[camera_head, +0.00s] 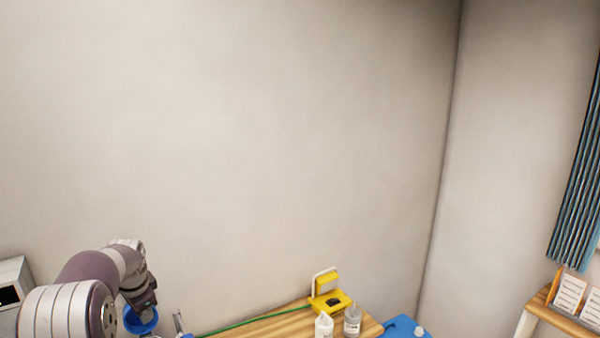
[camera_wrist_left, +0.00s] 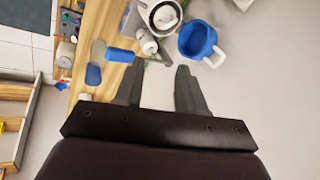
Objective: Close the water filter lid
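A blue round, hollow part (camera_wrist_left: 197,39) with a white handle-like piece shows at the top of the left wrist view. Beside it on the left is a white round container (camera_wrist_left: 160,14) with an open-looking top. These look like the water filter and its lid, but I cannot tell how they join. A blue round part (camera_head: 141,321) also shows in the head view, just below my left gripper, partly cut by the frame. My left gripper (camera_wrist_left: 159,68) is open, with nothing between its fingers; the blue part lies beyond the fingertips. My right gripper is in neither view.
A wooden table (camera_head: 282,326) runs along the wall. It bears a yellow device (camera_head: 330,301), a white bottle (camera_head: 324,326) and a clear bottle (camera_head: 352,322). A blue container (camera_head: 400,328) stands right of it. Blue cylinders (camera_wrist_left: 121,55) lie near the left finger.

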